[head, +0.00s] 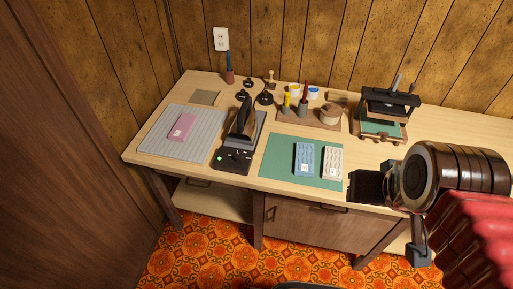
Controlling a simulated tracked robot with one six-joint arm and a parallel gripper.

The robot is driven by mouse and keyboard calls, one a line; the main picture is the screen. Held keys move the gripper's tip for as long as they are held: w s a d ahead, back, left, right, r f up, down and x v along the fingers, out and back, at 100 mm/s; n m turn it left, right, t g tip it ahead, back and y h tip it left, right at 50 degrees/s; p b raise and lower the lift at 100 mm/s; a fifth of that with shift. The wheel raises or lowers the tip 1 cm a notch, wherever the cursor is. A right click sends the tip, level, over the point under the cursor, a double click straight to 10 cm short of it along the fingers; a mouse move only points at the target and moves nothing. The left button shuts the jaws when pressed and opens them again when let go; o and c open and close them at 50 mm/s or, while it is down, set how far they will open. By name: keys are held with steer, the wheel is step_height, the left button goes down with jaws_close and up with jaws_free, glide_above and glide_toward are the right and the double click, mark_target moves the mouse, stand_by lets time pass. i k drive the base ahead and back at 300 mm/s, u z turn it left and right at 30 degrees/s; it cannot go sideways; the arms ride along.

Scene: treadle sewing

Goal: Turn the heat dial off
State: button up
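The heat dial (238,156) is a small dark knob on the front of a black base unit (228,167), at the left-centre of the table. A small green light shows beside the dial, on its left. A dark iron (243,120) stands on the unit behind the dial. The dial's pointer is too small to read. My gripper (392,220) is at the right, in front of the table edge, well apart from the dial. Its two dark fingers are spread apart with nothing visible between them.
A grey ribbed mat (159,138) with a pink piece (183,127) lies left of the unit. A green mat (276,164) with a blue block (304,158) and a white block (332,162) lies right. A wooden rack (310,118) and a black press (385,112) stand behind.

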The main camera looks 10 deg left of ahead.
mark_target(238, 156)
steer(key=z, duration=0.45)
steer(key=k, duration=1.35)
steer(key=u, duration=0.85)
steer(key=i, duration=1.3)
steer(key=u, duration=0.05)
